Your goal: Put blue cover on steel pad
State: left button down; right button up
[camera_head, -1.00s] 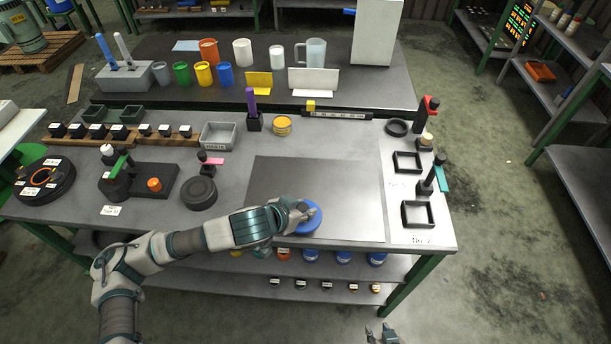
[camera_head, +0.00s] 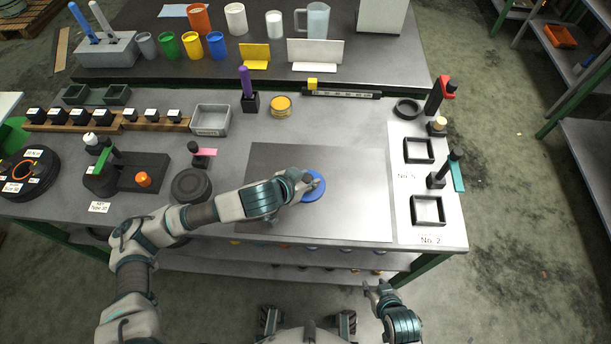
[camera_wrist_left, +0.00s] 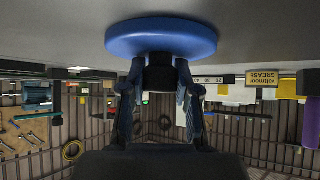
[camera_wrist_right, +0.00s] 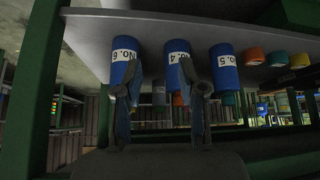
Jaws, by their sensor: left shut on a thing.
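The blue cover (camera_head: 314,190) is a flat round disc over the middle of the steel pad (camera_head: 355,215), a grey metallic rectangle on the front table. My left gripper (camera_head: 305,181) is shut on the cover's dark knob. In the left wrist view the blue cover (camera_wrist_left: 162,40) sits level beyond the fingertips, with the knob between them. I cannot tell whether its underside touches the pad. My right gripper (camera_head: 378,290) is open and empty in front of the table edge. Its spread fingers also show in the right wrist view (camera_wrist_right: 160,75).
Square black frames (camera_head: 428,210) and small stands line the white strip right of the pad. A round black piece (camera_head: 191,186) and a grey tray (camera_head: 211,119) are to the left. A yellow tin (camera_head: 281,106) stands behind. Blue cans (camera_wrist_right: 222,66) are on the shelf below.

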pick_arm(q)
jog(key=shift+s+a+r, duration=0.1)
jog(key=shift+s+a, duration=0.1)
jog(key=shift+a, duration=0.35)
jog(key=c, duration=0.8)
grip_release()
jog(key=shift+w, duration=0.1)
jog(key=shift+c, duration=0.2)
jog(key=shift+d, duration=0.3)
jog(key=p+v, duration=0.1)
jog(key=v, duration=1.1)
pick_arm(e)
jog(key=s+g, duration=0.1)
jog(key=s+d+g, duration=0.1)
jog(key=s, duration=0.3)
jog(key=shift+s+d+f+g+h, duration=0.15)
jog(key=shift+s+f+g+h, duration=0.15)
jog(key=shift+f+g, duration=0.1)
pick_arm(q)
jog(key=shift+a, duration=0.1)
pick_arm(e)
jog(key=shift+w, duration=0.1)
